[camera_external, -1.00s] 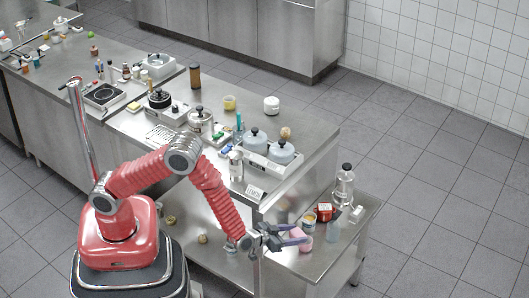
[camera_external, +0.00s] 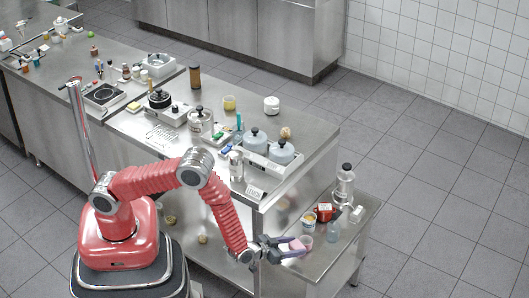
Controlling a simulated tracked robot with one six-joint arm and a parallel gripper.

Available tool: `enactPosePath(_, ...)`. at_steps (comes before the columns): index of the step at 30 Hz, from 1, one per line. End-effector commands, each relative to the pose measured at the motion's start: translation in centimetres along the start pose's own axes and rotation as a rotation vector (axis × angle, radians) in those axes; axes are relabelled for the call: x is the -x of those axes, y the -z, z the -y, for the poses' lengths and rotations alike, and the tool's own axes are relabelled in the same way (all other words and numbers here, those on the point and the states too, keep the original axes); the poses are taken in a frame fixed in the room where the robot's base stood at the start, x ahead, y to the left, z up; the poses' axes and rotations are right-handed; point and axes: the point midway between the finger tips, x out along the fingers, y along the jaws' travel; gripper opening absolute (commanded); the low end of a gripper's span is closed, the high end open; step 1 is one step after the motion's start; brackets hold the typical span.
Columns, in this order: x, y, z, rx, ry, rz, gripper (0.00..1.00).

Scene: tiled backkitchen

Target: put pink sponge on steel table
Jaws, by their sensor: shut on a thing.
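The pink sponge (camera_external: 296,244) shows as a small pink patch at the tips of my gripper (camera_external: 292,247), mostly hidden by the jaws. My gripper is shut on it at the left end of the low steel side table (camera_external: 318,262). I cannot tell whether the sponge touches the tabletop. The larger steel table (camera_external: 309,133) stands behind and to the left, its top higher than the side table.
A pinkish cup (camera_external: 306,241) stands close beside the jaws. A tub (camera_external: 309,220), a red box (camera_external: 325,212), a bluish bottle (camera_external: 334,231) and a lidded glass vessel (camera_external: 344,187) stand behind. A small sign (camera_external: 255,192) stands at the larger table's front edge.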

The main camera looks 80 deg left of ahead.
Motion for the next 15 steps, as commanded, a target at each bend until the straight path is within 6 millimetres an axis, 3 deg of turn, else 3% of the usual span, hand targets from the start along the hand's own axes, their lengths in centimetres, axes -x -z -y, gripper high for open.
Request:
enactPosePath(5,-0.62,-1.43,-0.03,-0.001,-0.001,-0.001,0.33)
enactPosePath(15,-0.67,-1.57,-0.03,0.000,-0.001,-0.001,0.33)
